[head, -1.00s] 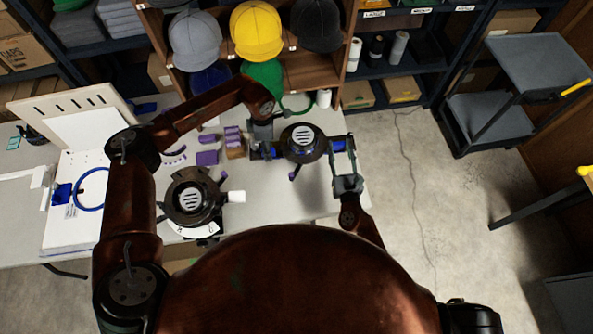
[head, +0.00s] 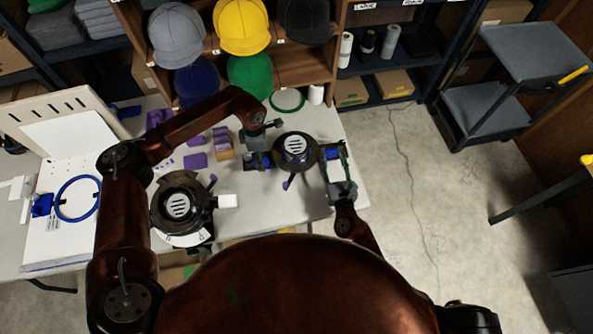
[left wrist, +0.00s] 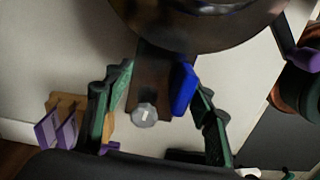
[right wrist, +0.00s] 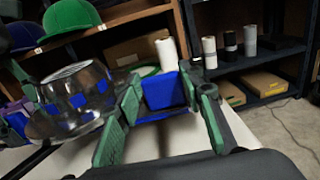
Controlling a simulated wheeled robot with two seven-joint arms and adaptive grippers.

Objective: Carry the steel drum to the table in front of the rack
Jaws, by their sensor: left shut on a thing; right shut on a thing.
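The steel drum (head: 296,146), round and dark with a slotted silver top, is held between my two grippers over the white table (head: 300,205). Whether its underside touches the table cannot be told. My left gripper (head: 261,157) is shut on the drum's left side, around a dark bracket with a blue pad (left wrist: 183,88). My right gripper (head: 335,160) is shut on the right side, around a blue block (right wrist: 163,90). The drum's shiny wall shows in the right wrist view (right wrist: 75,100). The rack (head: 290,70) with caps stands behind the table.
A second round black device (head: 180,205) with a slotted silver top stands at the table's front. Purple pieces (head: 195,160) lie left of the drum. A white board with a blue hoop (head: 77,198) is far left. Bare floor and a grey cart (head: 500,90) are to the right.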

